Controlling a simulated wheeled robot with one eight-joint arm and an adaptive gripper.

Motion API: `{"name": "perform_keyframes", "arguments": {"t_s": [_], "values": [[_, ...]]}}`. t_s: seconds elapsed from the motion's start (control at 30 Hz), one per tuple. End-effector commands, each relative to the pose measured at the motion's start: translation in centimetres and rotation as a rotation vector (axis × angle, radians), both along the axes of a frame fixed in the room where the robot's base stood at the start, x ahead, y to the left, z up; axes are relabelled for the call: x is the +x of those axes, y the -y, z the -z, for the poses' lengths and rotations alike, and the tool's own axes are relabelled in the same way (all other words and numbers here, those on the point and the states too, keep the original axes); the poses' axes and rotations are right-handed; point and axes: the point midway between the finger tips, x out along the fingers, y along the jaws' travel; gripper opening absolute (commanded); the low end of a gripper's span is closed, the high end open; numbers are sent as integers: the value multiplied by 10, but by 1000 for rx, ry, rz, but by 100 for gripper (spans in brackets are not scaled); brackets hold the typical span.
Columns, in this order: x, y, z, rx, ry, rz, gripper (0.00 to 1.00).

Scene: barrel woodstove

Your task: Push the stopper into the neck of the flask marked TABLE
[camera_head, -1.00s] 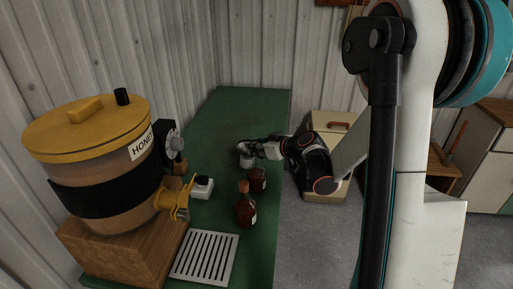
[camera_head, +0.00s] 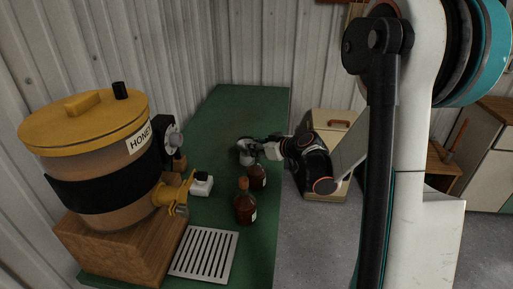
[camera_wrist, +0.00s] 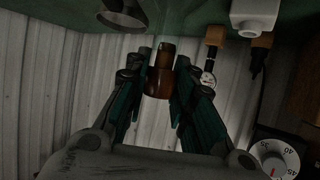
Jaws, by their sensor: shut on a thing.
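My gripper (camera_head: 250,148) reaches in from the right over the green counter, close above the far amber flask (camera_head: 257,177). In the wrist view its fingers (camera_wrist: 161,72) are shut on the sides of a brown stopper (camera_wrist: 159,84). That view is upside down, so the stopper's wide head is uppermost and its narrower shank points down. A second amber flask (camera_head: 245,209), with a cork-coloured stopper (camera_head: 243,184) in its neck, stands nearer. The far flask's neck is hidden by my gripper, so I cannot tell whether the stopper touches it. No TABLE mark is legible.
A honey tank (camera_head: 95,150) with a yellow tap stands on a wooden block at left. A slotted drip tray (camera_head: 205,252) lies in front. The green counter (camera_head: 215,118) is clear at the back.

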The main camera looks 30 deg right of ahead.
Motion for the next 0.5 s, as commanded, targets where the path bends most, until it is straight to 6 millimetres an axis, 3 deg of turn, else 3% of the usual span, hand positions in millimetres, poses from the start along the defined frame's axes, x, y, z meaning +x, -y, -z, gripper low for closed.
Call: {"name": "perform_keyframes", "arguments": {"t_s": [0.5], "values": [[0, 0, 3, 0, 0, -1, 11]]}}
